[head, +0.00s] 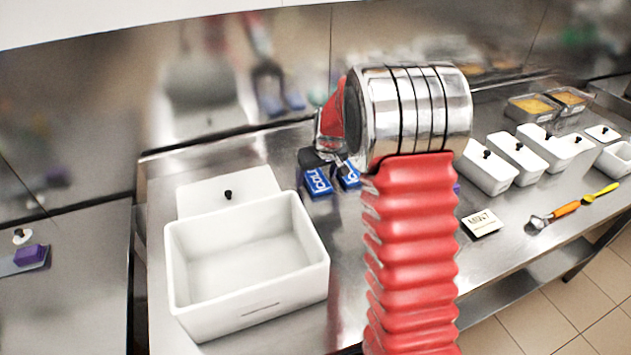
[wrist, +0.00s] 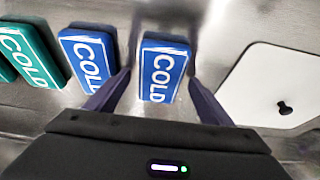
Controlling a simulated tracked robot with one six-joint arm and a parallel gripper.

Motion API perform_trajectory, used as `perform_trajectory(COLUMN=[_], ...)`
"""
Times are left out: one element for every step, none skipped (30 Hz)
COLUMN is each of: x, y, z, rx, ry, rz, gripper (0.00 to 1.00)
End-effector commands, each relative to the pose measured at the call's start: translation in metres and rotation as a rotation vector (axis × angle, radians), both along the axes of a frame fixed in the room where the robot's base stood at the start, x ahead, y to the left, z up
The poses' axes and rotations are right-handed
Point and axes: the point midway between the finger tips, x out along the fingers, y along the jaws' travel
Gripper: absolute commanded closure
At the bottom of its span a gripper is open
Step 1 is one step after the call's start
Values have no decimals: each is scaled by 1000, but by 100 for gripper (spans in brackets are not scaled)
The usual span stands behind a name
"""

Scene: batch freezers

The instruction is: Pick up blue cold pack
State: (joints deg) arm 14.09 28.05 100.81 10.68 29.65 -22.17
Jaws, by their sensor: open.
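Two blue cold packs with white "COLD" lettering lie side by side on the steel counter. One (wrist: 162,70) sits between my gripper's fingers in the wrist view; it appears to be the left one (head: 318,182) in the head view. The other blue pack (wrist: 88,57) lies just outside the left finger, and shows at right in the head view (head: 349,175). My gripper (wrist: 159,78) is open, with a finger on either side of the first pack and visible gaps. Its dark body (head: 325,157) shows above the packs in the head view, partly hidden by my arm.
Green cold packs (wrist: 32,56) lie left of the blue ones in the wrist view. A white lid with a black knob (wrist: 262,84) is at right. An empty white bin (head: 248,315) stands front left. A MINT card (head: 481,222) and scoops (head: 552,216) lie at right.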

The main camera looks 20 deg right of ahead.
Motion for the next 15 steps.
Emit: perform_trajectory(x=[0, 0, 0, 0, 0, 0, 0, 0, 0, 0, 0, 0, 0, 0, 0], y=[0, 0, 0, 0, 0, 0, 0, 0, 0, 0, 0, 0, 0, 0, 0], z=[0, 0, 0, 0, 0, 0, 0, 0, 0, 0, 0, 0, 0, 0, 0], rx=[0, 0, 0, 0, 0, 0, 0, 0, 0, 0, 0, 0, 0, 0, 0], ry=[0, 0, 0, 0, 0, 0, 0, 0, 0, 0, 0, 0, 0, 0, 0], rz=[0, 0, 0, 0, 0, 0, 0, 0, 0, 0, 0, 0, 0, 0, 0], gripper=[26, 29, 31, 33, 36, 38, 40, 43, 45, 48, 50, 52, 55, 57, 59])
